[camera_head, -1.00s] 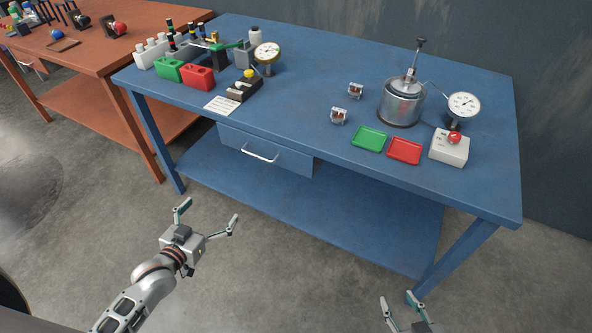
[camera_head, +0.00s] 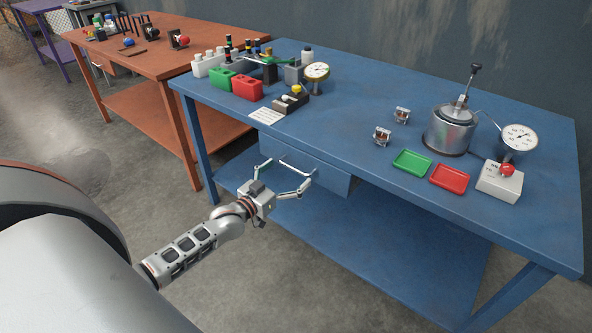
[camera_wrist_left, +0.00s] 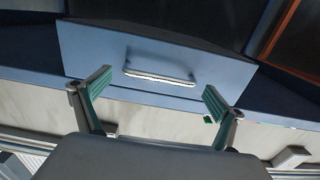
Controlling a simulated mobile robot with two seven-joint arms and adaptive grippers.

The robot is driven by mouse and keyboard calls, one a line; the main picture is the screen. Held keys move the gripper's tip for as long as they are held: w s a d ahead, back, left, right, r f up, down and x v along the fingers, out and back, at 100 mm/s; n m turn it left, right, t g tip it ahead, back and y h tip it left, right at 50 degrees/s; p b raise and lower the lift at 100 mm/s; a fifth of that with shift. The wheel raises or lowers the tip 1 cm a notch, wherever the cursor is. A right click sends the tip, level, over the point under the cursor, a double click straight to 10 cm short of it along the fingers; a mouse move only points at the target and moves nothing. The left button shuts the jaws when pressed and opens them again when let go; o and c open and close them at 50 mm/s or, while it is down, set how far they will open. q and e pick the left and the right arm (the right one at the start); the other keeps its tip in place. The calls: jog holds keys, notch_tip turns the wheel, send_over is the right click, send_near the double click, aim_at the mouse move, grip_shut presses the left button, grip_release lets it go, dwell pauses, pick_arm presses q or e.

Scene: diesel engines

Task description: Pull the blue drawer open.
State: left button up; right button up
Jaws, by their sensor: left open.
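The blue drawer (camera_head: 335,181) hangs under the front edge of the blue workbench and looks shut. Its pale bar handle (camera_head: 300,169) is partly hidden by my left gripper. My left gripper (camera_head: 287,172) is in front of the drawer with its fingers spread wide. In the left wrist view, the drawer front (camera_wrist_left: 85,48) fills the upper middle. The handle (camera_wrist_left: 160,66) lies between and just beyond the two open fingertips (camera_wrist_left: 157,88), apart from both. Nothing is in the gripper. My right gripper is out of view.
The workbench top (camera_head: 345,105) carries red and green canisters, gauges, trays and a metal pot (camera_head: 450,130), all above the drawer. A lower shelf (camera_head: 390,235) lies beneath. An orange bench (camera_head: 150,65) stands at the left. The floor in front is clear.

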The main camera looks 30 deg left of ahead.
pick_arm(q)
jog(key=shift+w+d, duration=0.15)
jog(key=shift+w, duration=1.3)
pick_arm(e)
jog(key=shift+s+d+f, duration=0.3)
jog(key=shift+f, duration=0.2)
pick_arm(q)
jog(key=c, duration=1.3)
jog(key=shift+o, duration=0.2)
jog(key=shift+s, duration=0.25)
jog(key=s, duration=0.1)
jog(key=s+p, duration=0.2)
jog(key=s, duration=0.1)
jog(key=shift+r, duration=0.3)
jog(key=s+a+p, duration=0.2)
jog(key=s+p, duration=0.6)
jog(key=s, duration=1.5)
jog(key=shift+f+p, duration=0.35)
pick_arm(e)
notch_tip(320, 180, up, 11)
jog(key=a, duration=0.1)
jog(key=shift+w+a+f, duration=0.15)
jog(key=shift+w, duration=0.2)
pick_arm(q)
jog(key=shift+s, duration=0.1)
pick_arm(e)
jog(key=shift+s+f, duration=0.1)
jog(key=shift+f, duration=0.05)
